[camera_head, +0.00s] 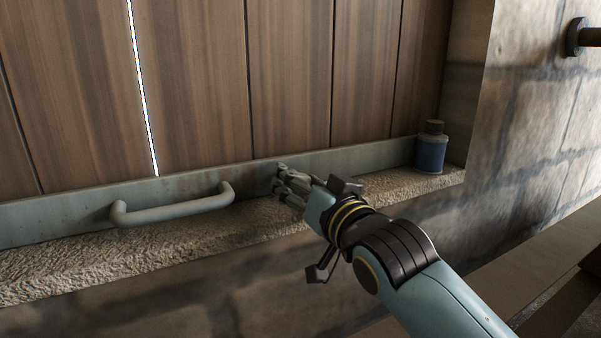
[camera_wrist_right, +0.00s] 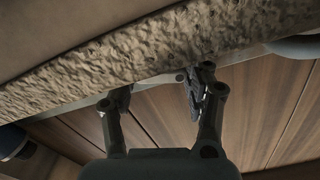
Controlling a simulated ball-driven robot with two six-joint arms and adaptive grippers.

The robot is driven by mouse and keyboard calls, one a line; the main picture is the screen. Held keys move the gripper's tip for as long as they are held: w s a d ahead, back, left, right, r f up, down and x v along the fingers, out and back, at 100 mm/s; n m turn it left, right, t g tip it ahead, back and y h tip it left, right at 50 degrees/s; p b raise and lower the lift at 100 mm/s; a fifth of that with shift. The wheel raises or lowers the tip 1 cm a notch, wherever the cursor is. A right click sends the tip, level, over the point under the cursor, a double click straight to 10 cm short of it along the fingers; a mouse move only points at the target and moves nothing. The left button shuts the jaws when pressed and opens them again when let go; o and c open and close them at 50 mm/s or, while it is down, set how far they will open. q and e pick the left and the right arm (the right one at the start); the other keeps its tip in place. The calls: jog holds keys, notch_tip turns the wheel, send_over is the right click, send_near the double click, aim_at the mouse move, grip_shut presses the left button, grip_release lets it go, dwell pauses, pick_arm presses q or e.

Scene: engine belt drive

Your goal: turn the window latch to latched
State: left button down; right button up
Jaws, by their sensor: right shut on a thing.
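The window latch (camera_wrist_right: 195,97) is a small dark metal piece against the pale bottom rail of the wooden shutter (camera_head: 195,90). It shows in the right wrist view, beside the finger on the right. In the head view my right gripper hides most of it, so I cannot tell its exact angle. My right gripper (camera_head: 286,184) is at the rail, just above the stone sill. It also shows in the right wrist view (camera_wrist_right: 163,88), shut on the latch, with its two fingers visibly spaced apart. My left gripper is in neither view.
A pale bar handle (camera_head: 175,208) sticks out from the rail left of my right gripper. A blue bottle with a dark cap (camera_head: 431,152) stands on the rough stone sill (camera_head: 80,265) at the right. A pipe end (camera_head: 580,37) juts from the right wall.

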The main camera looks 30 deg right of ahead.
jog(key=shift+r+n+p, duration=0.35)
jog(key=shift+n+p, duration=0.65)
jog(key=shift+n, duration=0.1)
jog(key=shift+f+n, duration=0.2)
jog(key=shift+n, duration=0.5)
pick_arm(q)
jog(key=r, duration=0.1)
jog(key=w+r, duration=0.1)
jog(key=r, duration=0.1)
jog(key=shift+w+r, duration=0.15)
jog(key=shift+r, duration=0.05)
pick_arm(e)
jog(key=shift+f, duration=0.1)
jog(key=o, duration=0.9)
jog(key=shift+s, duration=0.15)
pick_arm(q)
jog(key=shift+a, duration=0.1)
pick_arm(e)
jog(key=s, duration=1.1)
jog(key=shift+s+a, duration=0.35)
jog(key=shift+a, duration=0.05)
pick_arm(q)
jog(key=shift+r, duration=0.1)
